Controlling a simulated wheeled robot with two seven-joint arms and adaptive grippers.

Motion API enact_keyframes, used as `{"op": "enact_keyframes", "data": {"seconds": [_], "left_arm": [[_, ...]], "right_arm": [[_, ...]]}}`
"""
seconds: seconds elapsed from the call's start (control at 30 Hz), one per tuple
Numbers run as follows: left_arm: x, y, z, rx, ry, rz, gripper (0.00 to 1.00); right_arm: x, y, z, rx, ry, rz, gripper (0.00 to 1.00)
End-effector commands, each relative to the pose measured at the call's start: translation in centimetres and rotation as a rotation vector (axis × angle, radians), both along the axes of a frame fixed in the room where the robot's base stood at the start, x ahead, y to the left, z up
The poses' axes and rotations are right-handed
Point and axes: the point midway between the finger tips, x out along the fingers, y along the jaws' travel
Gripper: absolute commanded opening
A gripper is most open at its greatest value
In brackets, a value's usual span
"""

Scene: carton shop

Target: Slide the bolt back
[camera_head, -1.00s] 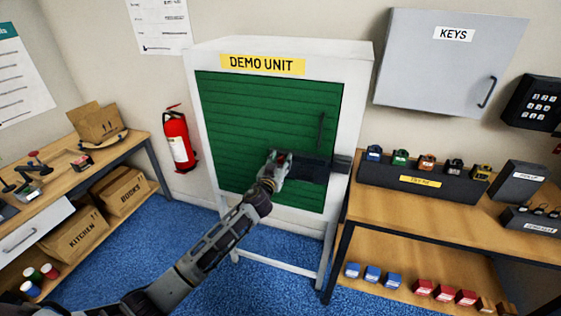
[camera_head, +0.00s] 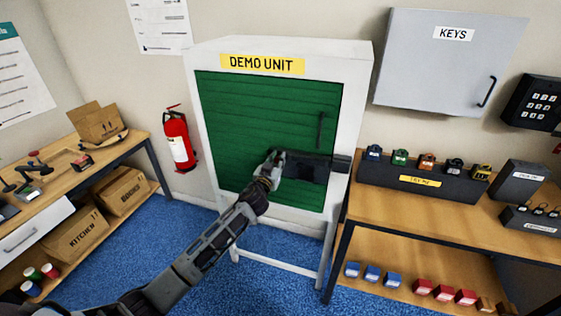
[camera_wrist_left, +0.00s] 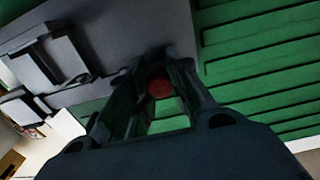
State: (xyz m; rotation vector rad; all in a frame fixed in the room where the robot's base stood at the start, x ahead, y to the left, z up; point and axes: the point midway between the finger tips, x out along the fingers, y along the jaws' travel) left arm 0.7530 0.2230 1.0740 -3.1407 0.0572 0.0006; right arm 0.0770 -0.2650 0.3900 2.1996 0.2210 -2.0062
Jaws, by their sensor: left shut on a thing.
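The demo unit (camera_head: 262,130) is a white cabinet with a green slatted door (camera_head: 250,110). A dark bolt assembly (camera_head: 308,168) sits on the door's right side, and a dark keeper (camera_head: 342,163) is on the white frame beside it. My left gripper (camera_head: 273,160) is at the left end of the bolt assembly. In the left wrist view, its fingers (camera_wrist_left: 155,75) are closed around a red knob (camera_wrist_left: 160,88) in front of the dark plate (camera_wrist_left: 115,60). The fingers hide part of the knob. I cannot tell whether the bar still reaches the keeper. My right gripper is out of view.
A vertical door handle (camera_head: 320,130) is just above the bolt. A bench (camera_head: 440,217) with padlocks and boxes stands close on the right. Blue carpet (camera_head: 190,235) is clear in front.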

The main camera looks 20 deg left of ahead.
Motion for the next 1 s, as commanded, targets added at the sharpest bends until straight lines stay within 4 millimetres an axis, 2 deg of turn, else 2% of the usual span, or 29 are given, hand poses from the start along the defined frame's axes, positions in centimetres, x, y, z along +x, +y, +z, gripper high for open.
{"op": "enact_keyframes", "data": {"seconds": [0.1, 0.2, 0.53, 0.57, 0.73, 1.0], "left_arm": [[0.1, 1.9, 0.0, 0.001, 0.001, 0.004, 0.0], [0.1, 2.9, 0.0, 0.002, 0.001, 0.004, 0.0], [0.1, 3.4, 0.0, 0.002, 0.0, 0.006, 0.0], [0.1, 3.4, 0.0, 0.002, 0.0, 0.007, 0.22], [0.1, 3.3, 0.0, 0.002, 0.0, 0.006, 0.44], [0.1, 3.2, 0.0, 0.001, -0.001, 0.003, 0.44]], "right_arm": [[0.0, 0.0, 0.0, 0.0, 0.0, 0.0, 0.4], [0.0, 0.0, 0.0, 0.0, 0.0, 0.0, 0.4], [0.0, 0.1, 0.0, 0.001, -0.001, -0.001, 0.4], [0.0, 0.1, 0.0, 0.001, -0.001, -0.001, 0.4], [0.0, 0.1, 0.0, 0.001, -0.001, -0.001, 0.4], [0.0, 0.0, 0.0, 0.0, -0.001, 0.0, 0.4]]}}
